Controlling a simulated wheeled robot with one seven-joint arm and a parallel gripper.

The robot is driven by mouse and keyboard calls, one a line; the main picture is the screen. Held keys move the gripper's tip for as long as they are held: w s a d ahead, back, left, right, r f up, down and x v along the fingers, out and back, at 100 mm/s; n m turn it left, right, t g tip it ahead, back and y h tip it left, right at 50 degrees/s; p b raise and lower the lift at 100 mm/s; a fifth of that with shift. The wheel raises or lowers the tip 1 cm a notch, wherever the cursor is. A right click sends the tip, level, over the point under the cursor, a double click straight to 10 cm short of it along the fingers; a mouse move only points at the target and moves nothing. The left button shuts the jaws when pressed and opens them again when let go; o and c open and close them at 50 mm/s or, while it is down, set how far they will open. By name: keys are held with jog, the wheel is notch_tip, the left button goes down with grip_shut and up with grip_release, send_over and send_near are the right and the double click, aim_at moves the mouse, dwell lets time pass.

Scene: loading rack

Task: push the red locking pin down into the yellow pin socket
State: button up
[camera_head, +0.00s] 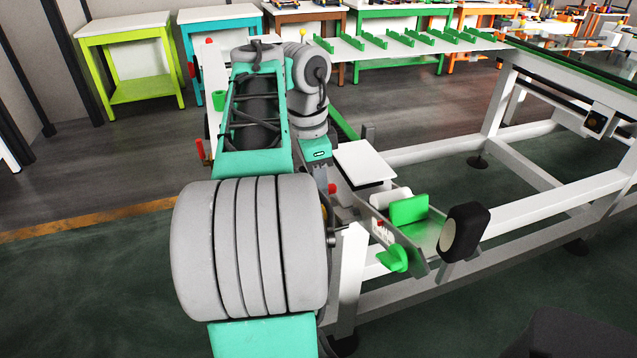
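My arm reaches out over the left end of the white rack, with my gripper (322,178) pointing down below the teal wrist. Its fingers are small and partly hidden by my arm, so I cannot tell whether they are open or shut. A small red piece (332,188), possibly the red locking pin, shows right at the gripper's lower end; I cannot tell whether they touch. A small yellow-orange part (324,212), possibly the yellow pin socket, shows just below it, mostly hidden behind my arm. Another red upright part (200,150) shows left of my arm.
A white plate (364,163) lies right of the gripper. A tray with green blocks (409,211) and a black rounded part (464,232) are nearer. The white rack frame (450,150) extends right, with green dividers (410,41) behind. Tables line the back; floor at left is clear.

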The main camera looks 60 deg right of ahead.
jog(key=r+p, duration=0.4)
jog(key=r, duration=0.1)
jog(key=r+p, duration=0.3)
jog(key=shift+w+a, duration=0.3)
jog(key=shift+w, duration=0.05)
jog(key=shift+f, duration=0.15)
